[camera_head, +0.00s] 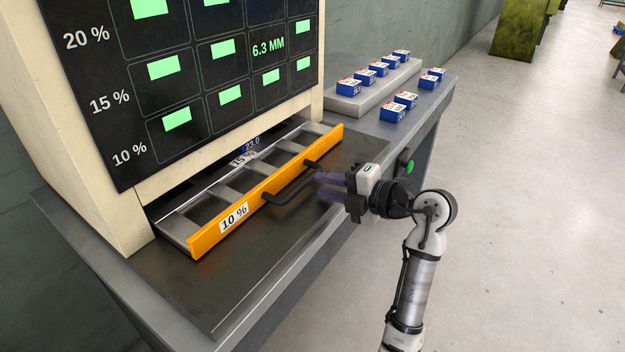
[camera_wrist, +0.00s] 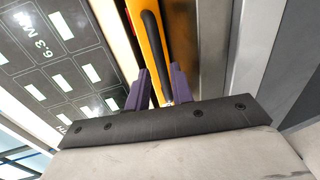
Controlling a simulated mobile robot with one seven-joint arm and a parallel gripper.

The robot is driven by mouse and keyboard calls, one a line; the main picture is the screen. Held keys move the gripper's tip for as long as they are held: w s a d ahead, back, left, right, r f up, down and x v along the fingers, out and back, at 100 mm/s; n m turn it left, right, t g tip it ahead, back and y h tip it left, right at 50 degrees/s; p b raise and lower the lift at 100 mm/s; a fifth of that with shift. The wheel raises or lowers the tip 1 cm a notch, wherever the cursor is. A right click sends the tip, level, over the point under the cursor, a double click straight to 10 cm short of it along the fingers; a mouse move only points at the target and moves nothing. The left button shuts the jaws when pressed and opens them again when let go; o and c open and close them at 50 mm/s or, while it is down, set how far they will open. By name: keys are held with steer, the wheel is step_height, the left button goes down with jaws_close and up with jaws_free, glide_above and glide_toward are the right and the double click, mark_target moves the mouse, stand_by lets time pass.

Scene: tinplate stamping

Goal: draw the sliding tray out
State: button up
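The sliding tray (camera_head: 221,188) is a grey metal frame with an orange front (camera_head: 290,183) marked "10 %". It stands partly out of the cream cabinet, over the dark bench top. A black bar handle (camera_head: 287,193) is on its front, and it also shows in the wrist view (camera_wrist: 155,45). My gripper (camera_head: 319,187) is at the right end of the handle, its purple fingers pointing at the tray. In the wrist view its fingers (camera_wrist: 159,70) are apart, with the handle lined up between them. Whether they touch it I cannot tell.
The cabinet's dark panel (camera_head: 200,85) with green squares rises above the tray. Several blue-and-white boxes (camera_head: 348,87) stand on a grey block and the bench at the back right. A green button (camera_head: 410,166) is on the bench side. Bench top before the tray is clear.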

mark_target(309, 182)
steer(key=shift+x, duration=2.1)
steer(key=shift+c, duration=0.4)
jaws_close()
